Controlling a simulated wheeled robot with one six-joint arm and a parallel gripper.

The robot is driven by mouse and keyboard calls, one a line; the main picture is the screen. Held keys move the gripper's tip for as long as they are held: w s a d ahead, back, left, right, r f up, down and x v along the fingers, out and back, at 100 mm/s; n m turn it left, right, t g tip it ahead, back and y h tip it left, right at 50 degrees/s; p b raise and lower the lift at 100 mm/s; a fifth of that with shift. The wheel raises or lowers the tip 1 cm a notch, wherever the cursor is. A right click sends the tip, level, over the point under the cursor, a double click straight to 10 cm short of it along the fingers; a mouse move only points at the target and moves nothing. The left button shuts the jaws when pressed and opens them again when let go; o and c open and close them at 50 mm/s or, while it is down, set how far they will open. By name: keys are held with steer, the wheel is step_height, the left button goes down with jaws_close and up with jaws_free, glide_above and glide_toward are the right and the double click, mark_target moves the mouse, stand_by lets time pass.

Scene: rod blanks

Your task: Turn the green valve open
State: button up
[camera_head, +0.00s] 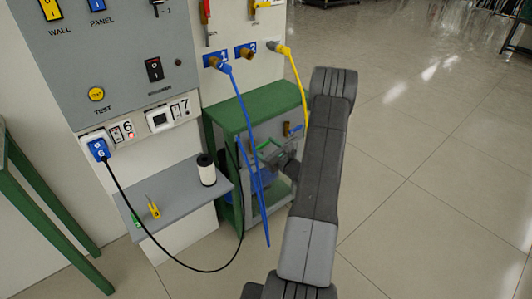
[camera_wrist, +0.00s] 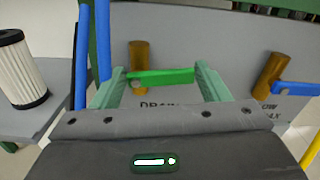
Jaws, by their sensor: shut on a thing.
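The green valve (camera_wrist: 165,77) shows in the wrist view as a flat green lever lying nearly level, reaching right from a brass pipe (camera_wrist: 139,54) on a grey panel. My gripper (camera_wrist: 160,72) has its two pale green fingers at either end of the lever, shut on it. A label below, seeming to read "DRAIN", is partly hidden by my gripper.
A blue-levered valve (camera_head: 293,130) on brass sits close to the right of my gripper. Blue (camera_head: 245,120) and yellow (camera_head: 296,75) hoses hang nearby. A white filter cartridge (camera_head: 206,169) stands on the grey shelf (camera_head: 180,205) at left. Open floor lies to the right.

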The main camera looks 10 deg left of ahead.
mark_target(258, 149)
steer(key=n+b, duration=0.4)
steer(key=b, duration=0.3)
steer(key=s+a+n+b, duration=0.1)
steer(key=n+b, duration=0.3)
steer(key=b, duration=0.3)
steer(key=s+r+n+b, duration=0.1)
steer(key=n+b, duration=0.4)
steer(key=b, duration=0.3)
steer(key=shift+a, duration=0.35)
steer(key=shift+s+a+r+n+b, duration=0.1)
steer(key=shift+s+n+b, duration=0.2)
steer(key=shift+n, duration=0.45)
steer(key=shift+s+a+r+n+b, duration=0.1)
steer(key=shift+n+b, duration=0.3)
steer(key=shift+n, duration=0.35)
steer(key=o, duration=1)
steer(key=p+v, duration=0.2)
steer(key=v, duration=1.1)
steer(key=shift+s+d+p, duration=0.2)
steer(key=shift+d+p, duration=0.05)
steer(key=shift+p, duration=0.1)
